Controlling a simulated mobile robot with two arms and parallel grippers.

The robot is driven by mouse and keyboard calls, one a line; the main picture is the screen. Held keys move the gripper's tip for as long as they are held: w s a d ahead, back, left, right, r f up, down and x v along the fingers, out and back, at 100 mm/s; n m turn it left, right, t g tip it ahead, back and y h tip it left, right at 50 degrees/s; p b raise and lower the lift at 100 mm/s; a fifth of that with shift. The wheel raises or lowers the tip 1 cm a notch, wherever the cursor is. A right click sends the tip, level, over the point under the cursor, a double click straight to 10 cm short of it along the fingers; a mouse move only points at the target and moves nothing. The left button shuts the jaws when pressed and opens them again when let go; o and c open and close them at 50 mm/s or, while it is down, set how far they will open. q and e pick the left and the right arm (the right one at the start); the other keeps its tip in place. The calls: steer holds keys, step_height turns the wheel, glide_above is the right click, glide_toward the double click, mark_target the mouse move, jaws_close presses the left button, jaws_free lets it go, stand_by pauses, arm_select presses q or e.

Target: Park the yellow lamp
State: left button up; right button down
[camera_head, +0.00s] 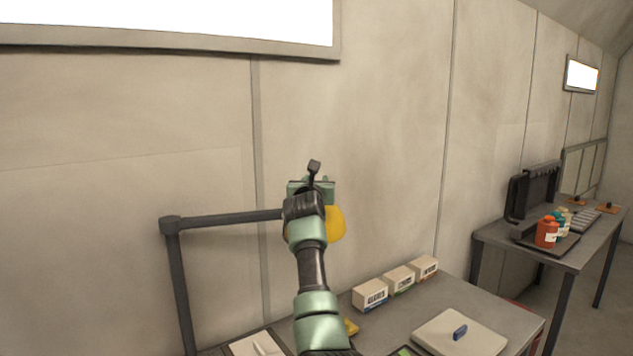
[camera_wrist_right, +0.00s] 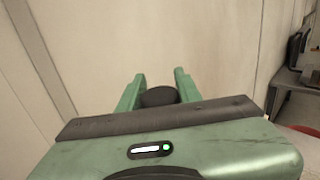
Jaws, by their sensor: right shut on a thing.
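The yellow lamp has a rounded yellow head (camera_head: 336,223), partly hidden behind my right arm. A dark horizontal lamp arm (camera_head: 230,217) runs left from the head to a dark upright post (camera_head: 179,285) at the left of the table. My right gripper (camera_head: 311,186) is at the lamp head, well above the table. In the right wrist view, my right gripper (camera_wrist_right: 159,82) is shut on a dark rounded part of the lamp (camera_wrist_right: 159,97), between the green fingers. A short dark piece sticks up past the gripper in the head view. My left gripper is not in view.
The wall is close behind the lamp. A second table (camera_head: 570,254) at right holds orange bottles (camera_head: 546,234) and an open dark case (camera_head: 535,192).

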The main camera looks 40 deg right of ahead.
steer(key=shift+r, duration=0.4)
steer(key=c, duration=1)
jaws_free()
steer(key=shift+o, duration=0.2)
steer(key=shift+w+d+f, duration=0.1)
steer(key=shift+w+f, duration=0.3)
steer(key=b+v, duration=0.3)
steer(key=v, duration=0.3)
steer(key=shift+s+a+f, duration=0.1)
steer(key=shift+s+a, duration=0.15)
steer(key=shift+s, duration=0.05)
steer(key=shift+s+a+b, duration=0.3)
steer(key=shift+s+a, duration=0.05)
steer(key=shift+s, duration=0.1)
steer(key=shift+d, duration=0.1)
